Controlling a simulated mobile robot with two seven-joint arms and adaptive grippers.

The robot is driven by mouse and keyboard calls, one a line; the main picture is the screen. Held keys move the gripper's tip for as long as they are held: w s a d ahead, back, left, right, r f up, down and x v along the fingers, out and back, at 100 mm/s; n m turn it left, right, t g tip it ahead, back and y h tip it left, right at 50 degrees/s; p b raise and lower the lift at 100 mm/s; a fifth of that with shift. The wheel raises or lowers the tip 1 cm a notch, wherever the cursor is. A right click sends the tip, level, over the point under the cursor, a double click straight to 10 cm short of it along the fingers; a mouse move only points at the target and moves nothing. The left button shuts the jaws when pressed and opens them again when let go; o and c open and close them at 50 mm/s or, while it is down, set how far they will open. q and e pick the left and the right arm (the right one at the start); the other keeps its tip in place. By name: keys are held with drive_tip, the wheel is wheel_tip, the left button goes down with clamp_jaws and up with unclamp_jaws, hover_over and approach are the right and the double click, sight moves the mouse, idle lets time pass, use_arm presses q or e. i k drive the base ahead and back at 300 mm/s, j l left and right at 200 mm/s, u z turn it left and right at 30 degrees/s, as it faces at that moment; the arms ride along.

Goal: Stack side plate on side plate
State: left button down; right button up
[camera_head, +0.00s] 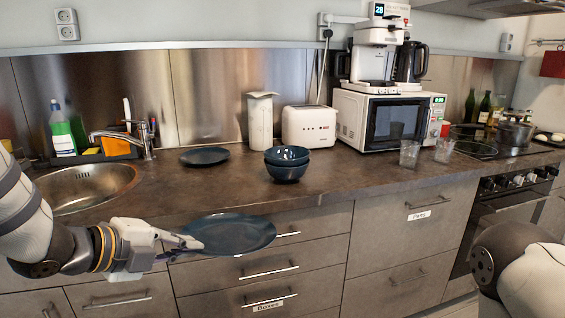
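A dark blue side plate (232,234) is held about level in front of the counter's front edge, over the drawers. My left gripper (190,243) is at its left rim and looks shut on it. A second dark side plate (204,156) lies flat on the counter, to the right of the sink and farther back than the held plate. My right arm shows at the right edge of the picture, but its gripper is out of view.
Stacked blue bowls (287,172) stand on the counter right of the lying plate. A white canister (260,122), a toaster (309,127) and a microwave (388,118) stand behind. The sink (84,186) is at left. Glasses (409,153) stand farther right. The counter before the lying plate is clear.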

sight(204, 159)
drive_tip(key=i+j, duration=0.55)
drive_tip(key=i, duration=0.35)
drive_tip(key=i+j, duration=0.15)
drive_tip(key=i, duration=0.4)
drive_tip(key=u, duration=0.05)
